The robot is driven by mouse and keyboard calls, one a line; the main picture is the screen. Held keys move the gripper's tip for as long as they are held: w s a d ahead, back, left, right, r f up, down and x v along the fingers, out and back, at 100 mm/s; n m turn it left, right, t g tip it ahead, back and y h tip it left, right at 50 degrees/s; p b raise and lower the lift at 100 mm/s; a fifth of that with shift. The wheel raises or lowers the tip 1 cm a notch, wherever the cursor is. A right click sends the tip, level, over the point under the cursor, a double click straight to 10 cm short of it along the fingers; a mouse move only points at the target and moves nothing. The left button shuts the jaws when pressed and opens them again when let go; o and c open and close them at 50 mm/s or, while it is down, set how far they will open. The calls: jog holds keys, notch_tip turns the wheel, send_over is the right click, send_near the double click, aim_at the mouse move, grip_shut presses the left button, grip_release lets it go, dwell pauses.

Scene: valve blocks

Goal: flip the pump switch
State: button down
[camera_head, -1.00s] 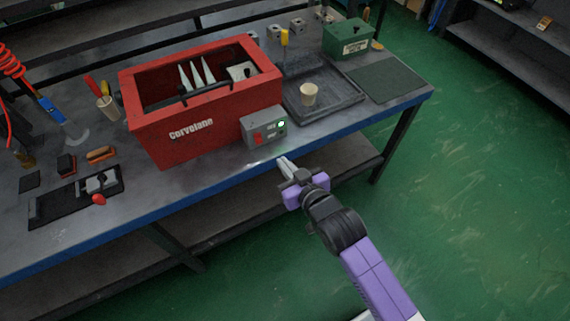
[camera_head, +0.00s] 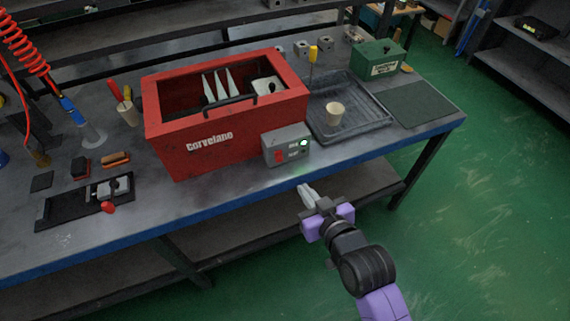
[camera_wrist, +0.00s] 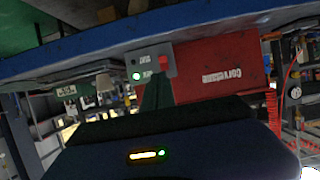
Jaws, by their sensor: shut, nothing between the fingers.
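A grey control box (camera_head: 287,145) is on the front right of the red tank (camera_head: 205,130) marked Corvelano. It carries a red switch (camera_head: 279,156) at its lower left and a lit green lamp (camera_head: 304,143) at its upper right. My gripper (camera_head: 305,189) is shut and empty, in front of the bench edge and below the box, apart from it. In the wrist view the picture is upside down; the dark fingers (camera_wrist: 157,93) point toward the box (camera_wrist: 152,63), with the red switch (camera_wrist: 165,62) and glowing lamp (camera_wrist: 137,76) beyond them.
The blue bench edge (camera_head: 235,191) runs between my gripper and the box. A dark tray (camera_head: 360,125) with a beige cup (camera_head: 335,114) stands right of the tank. A black tray with a red-knobbed valve (camera_head: 112,190) lies left. Open green floor (camera_head: 470,230) is at the right.

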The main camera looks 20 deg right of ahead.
jog(key=shift+w, duration=0.15)
jog(key=p, duration=0.2)
send_near(279, 157)
jog(key=w+f, duration=0.2)
jog(key=w, duration=0.1)
jog(key=w+f, duration=0.1)
jog(key=shift+w+d+f, duration=0.2)
jog(key=shift+w+d, duration=0.1)
jog(key=shift+w, duration=0.05)
jog(key=shift+w+f, duration=0.25)
jog(key=shift+w, duration=0.3)
jog(key=shift+w+f+b, duration=0.1)
jog(key=shift+f+b, duration=0.35)
jog(key=shift+b, duration=0.6)
jog(key=shift+w+r+t, duration=0.1)
jog(key=shift+r+t, duration=0.05)
jog(key=shift+t, duration=0.15)
jog(key=shift+r, duration=0.15)
